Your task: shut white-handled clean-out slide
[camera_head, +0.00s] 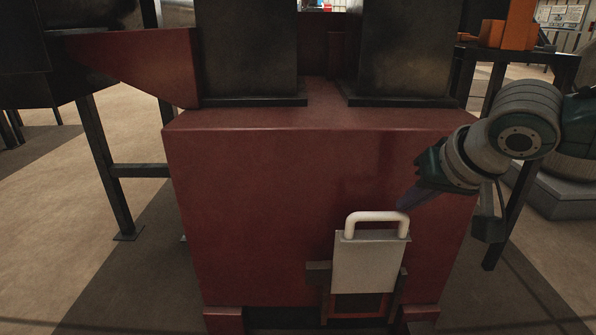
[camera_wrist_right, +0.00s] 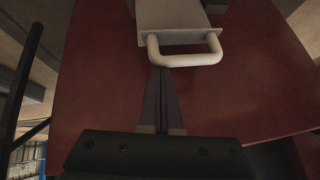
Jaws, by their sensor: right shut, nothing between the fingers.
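The clean-out slide (camera_head: 364,262) is a pale grey plate on the front of the red press base, with a white U-shaped handle (camera_head: 376,216) on its top edge. The plate stands raised in its dark side guides, and a red-edged gap shows below it. In the right wrist view the handle (camera_wrist_right: 186,61) and part of the plate (camera_wrist_right: 168,15) show at the top. My right gripper (camera_head: 404,206) is shut and empty, its fingertips at the handle's right end. In the wrist view the fingertips (camera_wrist_right: 161,72) overlap the handle's edge; I cannot tell whether they touch. My left gripper is not in view.
The red press base (camera_head: 250,215) fills the middle, with two dark columns (camera_head: 405,50) on top. Dark stand legs (camera_head: 105,165) are at the left, and another dark stand (camera_head: 497,90) is at the right behind my right arm. Floor is open at lower left.

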